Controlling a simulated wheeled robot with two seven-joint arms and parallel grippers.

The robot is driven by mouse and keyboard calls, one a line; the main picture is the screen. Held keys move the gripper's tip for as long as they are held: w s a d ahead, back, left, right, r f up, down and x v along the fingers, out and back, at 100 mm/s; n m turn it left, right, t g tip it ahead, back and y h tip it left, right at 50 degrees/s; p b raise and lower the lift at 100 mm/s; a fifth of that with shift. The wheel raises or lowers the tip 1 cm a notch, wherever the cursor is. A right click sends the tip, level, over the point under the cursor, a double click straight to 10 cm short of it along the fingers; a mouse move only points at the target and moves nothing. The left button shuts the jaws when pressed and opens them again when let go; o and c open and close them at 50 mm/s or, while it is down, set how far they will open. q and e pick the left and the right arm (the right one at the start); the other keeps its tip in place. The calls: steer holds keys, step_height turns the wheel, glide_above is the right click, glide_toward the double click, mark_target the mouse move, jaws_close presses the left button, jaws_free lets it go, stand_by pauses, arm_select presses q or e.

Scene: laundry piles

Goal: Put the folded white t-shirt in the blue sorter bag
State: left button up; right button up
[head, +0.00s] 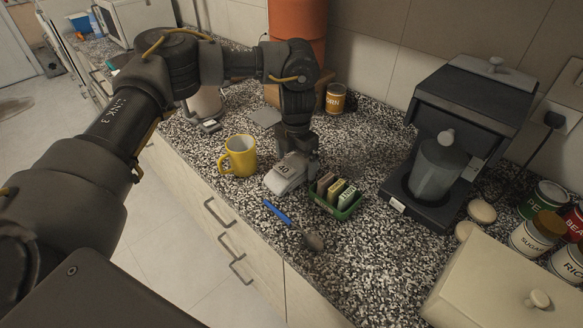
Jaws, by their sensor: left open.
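I see no folded white t-shirt and no blue sorter bag in the head view. My left arm comes in from the left and reaches over a speckled kitchen counter (372,262). My left gripper (302,165) points down close above the counter, between a yellow mug and a small green tray. It is open. A pale grey block-like thing (286,176) with dark digits sits right at the gripper; I cannot tell whether they touch. My right gripper is not in view.
A yellow mug (239,157), a green tray of packets (336,207) and a blue-handled spoon (276,209) lie near the gripper. A black coffee machine (465,100), labelled cans (532,238) and a cream box (500,282) stand right. The front counter is mostly clear.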

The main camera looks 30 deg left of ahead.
arm_select(q)
steer(key=shift+f, duration=1.1)
steer(key=c, duration=1.2)
steer(key=shift+c, duration=0.2)
steer(key=shift+r, duration=0.15)
